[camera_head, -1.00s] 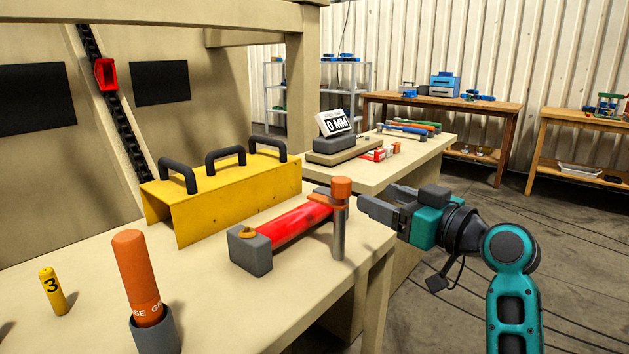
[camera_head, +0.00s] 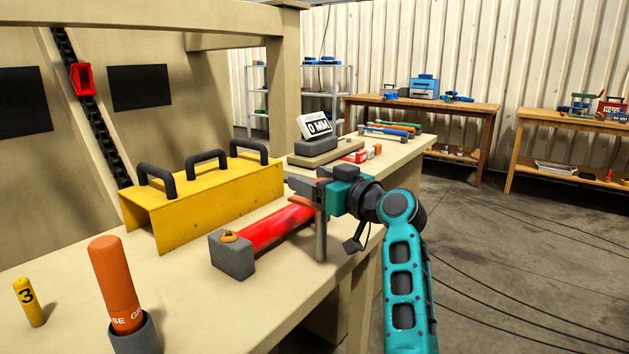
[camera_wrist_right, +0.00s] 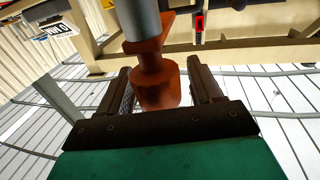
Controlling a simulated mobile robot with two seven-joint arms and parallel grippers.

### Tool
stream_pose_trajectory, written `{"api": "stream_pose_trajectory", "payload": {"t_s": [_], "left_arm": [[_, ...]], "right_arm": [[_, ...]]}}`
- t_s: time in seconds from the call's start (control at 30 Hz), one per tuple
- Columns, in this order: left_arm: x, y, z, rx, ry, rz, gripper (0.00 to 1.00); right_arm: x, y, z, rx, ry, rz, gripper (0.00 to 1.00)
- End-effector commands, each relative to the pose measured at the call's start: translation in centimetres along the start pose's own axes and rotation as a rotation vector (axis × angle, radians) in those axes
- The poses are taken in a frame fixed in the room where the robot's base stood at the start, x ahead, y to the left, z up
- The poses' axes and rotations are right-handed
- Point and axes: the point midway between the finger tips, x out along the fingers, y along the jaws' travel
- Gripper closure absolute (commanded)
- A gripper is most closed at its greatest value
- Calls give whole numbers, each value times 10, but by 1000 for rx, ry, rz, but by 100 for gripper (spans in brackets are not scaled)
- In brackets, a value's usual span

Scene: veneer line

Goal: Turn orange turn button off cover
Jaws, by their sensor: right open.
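A red cover (camera_head: 275,229) lies along the bench between a grey block (camera_head: 232,258) and a grey post (camera_head: 321,238). The orange turn button (camera_wrist_right: 157,90) sits at the end of the post. In the head view its knob is mostly hidden by my right gripper (camera_head: 300,187). In the right wrist view my right gripper (camera_wrist_right: 162,82) is open, with one finger on each side of the orange knob. I cannot tell whether either finger touches it. My left gripper is not in view.
A yellow guard (camera_head: 205,204) with black handles stands behind the red cover. An orange grease tube (camera_head: 115,285) in a grey holder and a yellow marker (camera_head: 29,302) numbered 3 stand at the left front. A gauge reading 0 MM (camera_head: 318,126) stands farther back.

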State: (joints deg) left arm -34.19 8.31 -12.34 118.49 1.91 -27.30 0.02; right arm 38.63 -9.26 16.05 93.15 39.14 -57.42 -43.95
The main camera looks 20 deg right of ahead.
Motion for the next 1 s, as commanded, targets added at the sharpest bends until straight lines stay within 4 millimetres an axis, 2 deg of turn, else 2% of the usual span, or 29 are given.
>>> {"api": "stream_pose_trajectory", "payload": {"t_s": [0.2,0.87,1.0], "left_arm": [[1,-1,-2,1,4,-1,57],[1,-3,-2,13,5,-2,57],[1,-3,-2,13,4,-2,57]], "right_arm": [[0,0,0,0,0,0,36],[0,0,0,1,-1,0,99],[0,0,0,1,-1,0,100]]}}
